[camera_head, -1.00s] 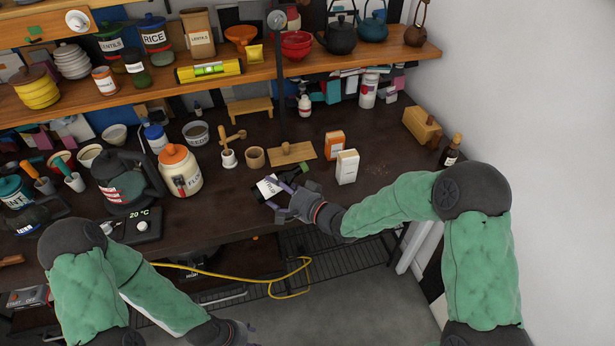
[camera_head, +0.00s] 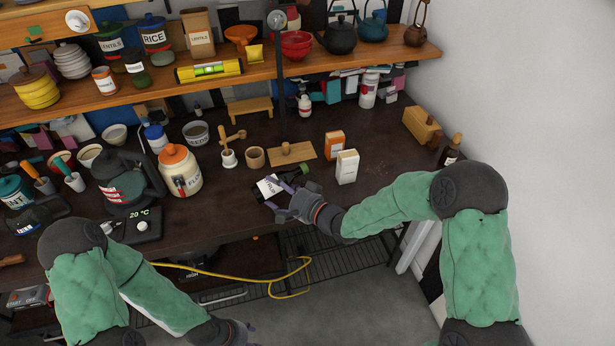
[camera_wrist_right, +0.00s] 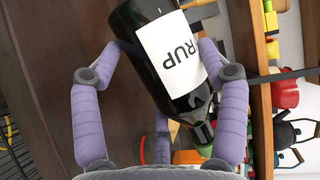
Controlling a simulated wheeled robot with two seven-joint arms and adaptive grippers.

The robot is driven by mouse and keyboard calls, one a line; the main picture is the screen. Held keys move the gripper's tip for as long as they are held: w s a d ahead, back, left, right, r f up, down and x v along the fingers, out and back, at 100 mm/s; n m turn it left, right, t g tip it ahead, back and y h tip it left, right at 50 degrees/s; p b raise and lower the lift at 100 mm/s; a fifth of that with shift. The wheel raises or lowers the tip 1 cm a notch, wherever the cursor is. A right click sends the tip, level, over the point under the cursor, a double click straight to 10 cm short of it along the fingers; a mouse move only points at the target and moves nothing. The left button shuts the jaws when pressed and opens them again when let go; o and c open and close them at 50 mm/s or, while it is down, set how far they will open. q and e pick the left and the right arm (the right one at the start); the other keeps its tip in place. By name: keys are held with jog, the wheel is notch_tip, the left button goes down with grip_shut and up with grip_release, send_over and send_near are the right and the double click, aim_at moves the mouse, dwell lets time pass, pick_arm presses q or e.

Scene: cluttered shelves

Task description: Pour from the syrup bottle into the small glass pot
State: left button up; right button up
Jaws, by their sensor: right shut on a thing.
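The syrup bottle (camera_head: 268,188) is dark with a white label and lies tilted between the fingers of my right gripper (camera_head: 287,189), above the front edge of the counter. Its green neck end points to the upper right in the head view. I cannot make out the small glass pot in either view. My left gripper (camera_head: 236,333) is low at the bottom edge, its fingers not clear.
A white box (camera_head: 347,166) and an orange box (camera_head: 334,145) stand right of the bottle. The counter right of the white box is mostly clear.

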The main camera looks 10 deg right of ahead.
jog(key=shift+r+m+t+y+p, duration=0.3)
jog(key=shift+r+m+y+p, duration=0.1)
jog(key=shift+r+m+p, duration=0.55)
dwell(2.9)
notch_tip(320, 180, down, 2)
jog(key=shift+f+n+b, duration=0.1)
jog(key=shift+n+b, duration=0.75)
jog(key=shift+b, duration=0.35)
jog(key=shift+w+d+r+n+g+h, duration=0.15)
jog(key=shift+r+n+g+h, duration=0.3)
jog(key=shift+n+h, duration=0.3)
jog(key=shift+d+r+n+p, duration=0.1)
jog(key=shift+r+n+p, duration=0.1)
jog(key=shift+n+p, duration=0.2)
jog(key=shift+d, duration=0.1)
